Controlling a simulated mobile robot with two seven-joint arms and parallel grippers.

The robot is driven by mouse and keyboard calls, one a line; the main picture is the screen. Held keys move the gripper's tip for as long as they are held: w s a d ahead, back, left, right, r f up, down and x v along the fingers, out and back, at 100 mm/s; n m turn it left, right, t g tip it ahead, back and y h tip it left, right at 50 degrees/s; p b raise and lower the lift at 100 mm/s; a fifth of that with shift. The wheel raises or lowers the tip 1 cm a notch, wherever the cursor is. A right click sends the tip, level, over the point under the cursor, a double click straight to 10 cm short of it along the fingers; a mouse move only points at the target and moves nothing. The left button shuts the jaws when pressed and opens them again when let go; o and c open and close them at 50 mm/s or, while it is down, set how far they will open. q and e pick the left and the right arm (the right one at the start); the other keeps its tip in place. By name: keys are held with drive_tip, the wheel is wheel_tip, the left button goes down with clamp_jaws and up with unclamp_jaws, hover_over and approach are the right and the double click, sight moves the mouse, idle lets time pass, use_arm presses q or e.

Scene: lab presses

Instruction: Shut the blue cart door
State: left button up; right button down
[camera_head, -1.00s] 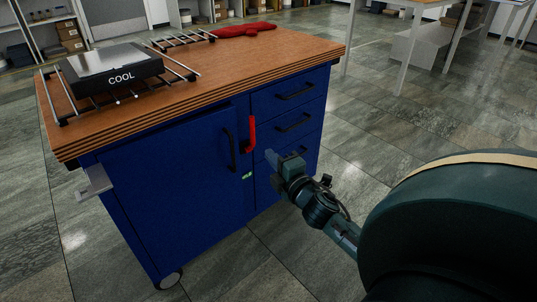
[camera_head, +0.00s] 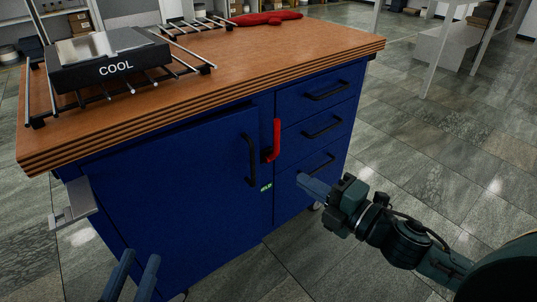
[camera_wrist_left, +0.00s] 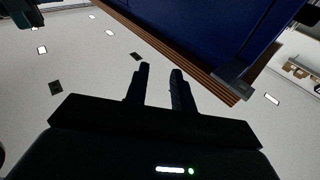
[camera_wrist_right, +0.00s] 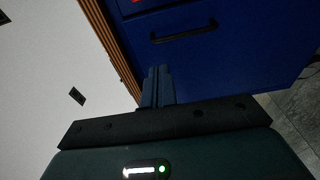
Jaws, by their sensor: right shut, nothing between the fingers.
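The blue cart door (camera_head: 165,190) fills the left of the cart front in the head view. It has a black vertical handle (camera_head: 249,160) near its right edge. A dark gap shows along its top; it looks nearly flush, but I cannot tell if it is fully shut. My right gripper (camera_head: 300,179) is shut and empty, in front of the lower drawer, right of the door. It also shows in the right wrist view (camera_wrist_right: 158,68). My left gripper (camera_head: 140,258) is open and empty, low in front of the door's lower left. It also shows in the left wrist view (camera_wrist_left: 160,70).
A red handle (camera_head: 276,140) sits between the door and several drawers (camera_head: 318,125). A grey bracket (camera_head: 73,208) sticks out at the cart's left. The wooden top (camera_head: 240,80) carries a COOL block (camera_head: 100,60), racks and a red item (camera_head: 265,18). Floor right is clear.

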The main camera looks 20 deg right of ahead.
sight(253, 150)
drive_tip(key=b+x, duration=0.2)
drive_tip(key=x, duration=1)
drive_tip(key=shift+w+f, duration=0.1)
drive_tip(key=shift+w, duration=0.2)
